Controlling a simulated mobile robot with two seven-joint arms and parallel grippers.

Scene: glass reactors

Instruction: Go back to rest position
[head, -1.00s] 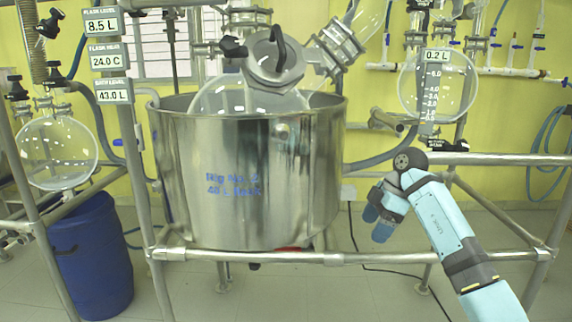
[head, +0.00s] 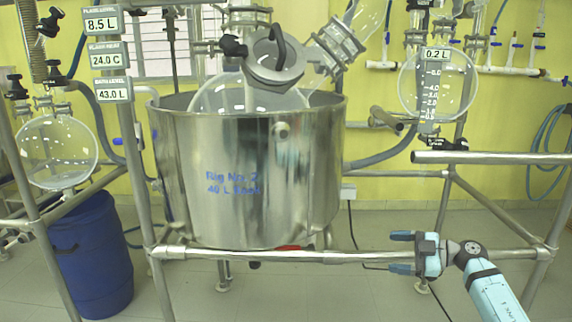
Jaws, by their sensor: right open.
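My right gripper (head: 402,252) is in the lower right of the head view, pointing left. My right arm comes in from the lower right corner. My left gripper is not in view.
A large steel bath (head: 250,190) with a glass flask (head: 240,95) stands in a metal pipe frame (head: 250,256). Round glass vessels hang at left (head: 57,150) and right (head: 437,85). A blue drum (head: 92,255) stands at lower left. Floor shows below the rail.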

